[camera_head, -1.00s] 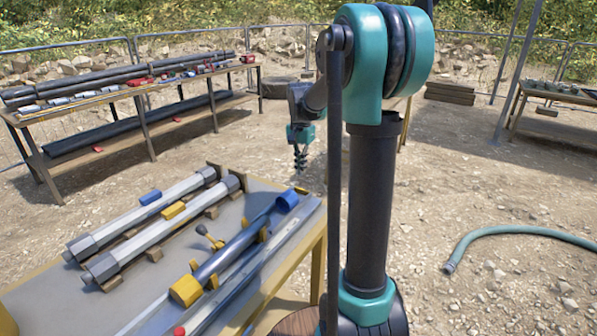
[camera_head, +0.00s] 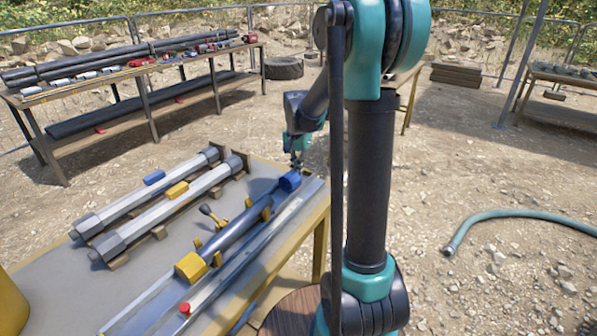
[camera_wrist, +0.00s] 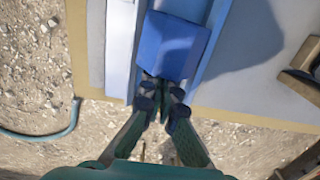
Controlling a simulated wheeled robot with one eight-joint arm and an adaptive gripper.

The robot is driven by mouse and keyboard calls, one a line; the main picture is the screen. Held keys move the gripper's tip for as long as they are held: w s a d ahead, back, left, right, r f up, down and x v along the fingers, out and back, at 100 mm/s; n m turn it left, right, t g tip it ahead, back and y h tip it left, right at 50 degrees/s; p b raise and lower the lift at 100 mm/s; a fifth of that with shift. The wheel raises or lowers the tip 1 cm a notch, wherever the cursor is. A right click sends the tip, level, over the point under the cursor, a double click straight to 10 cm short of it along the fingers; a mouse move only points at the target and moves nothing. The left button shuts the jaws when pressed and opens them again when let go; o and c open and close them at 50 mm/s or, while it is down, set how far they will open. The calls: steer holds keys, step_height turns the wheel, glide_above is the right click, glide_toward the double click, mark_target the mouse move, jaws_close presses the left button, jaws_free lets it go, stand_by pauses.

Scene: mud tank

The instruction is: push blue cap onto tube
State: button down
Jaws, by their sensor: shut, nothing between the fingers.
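The blue cap (camera_head: 289,181) sits at the far end of the grey-blue tube (camera_head: 240,228), which lies along the table in yellow holders. In the wrist view the cap (camera_wrist: 172,45) fills the top middle, lying in a channel between light rails. My gripper (camera_head: 296,162) is at the cap's outer end. In the wrist view its fingertips (camera_wrist: 160,82) are together, right at the cap's near edge, with nothing between them. They look touching or nearly so. The joint between cap and tube is hidden from the wrist view, and I cannot tell how deep the cap sits.
Two grey pipes with hex ends, one with a blue block (camera_head: 154,177) and one with a yellow block (camera_head: 177,189), lie left on the table (camera_head: 70,295). A small red cap (camera_head: 185,308) is near the front. A hose (camera_head: 520,215) lies on open gravel at right.

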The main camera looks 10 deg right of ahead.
steer(key=s+a, duration=0.8)
steer(key=shift+s+a, duration=0.25)
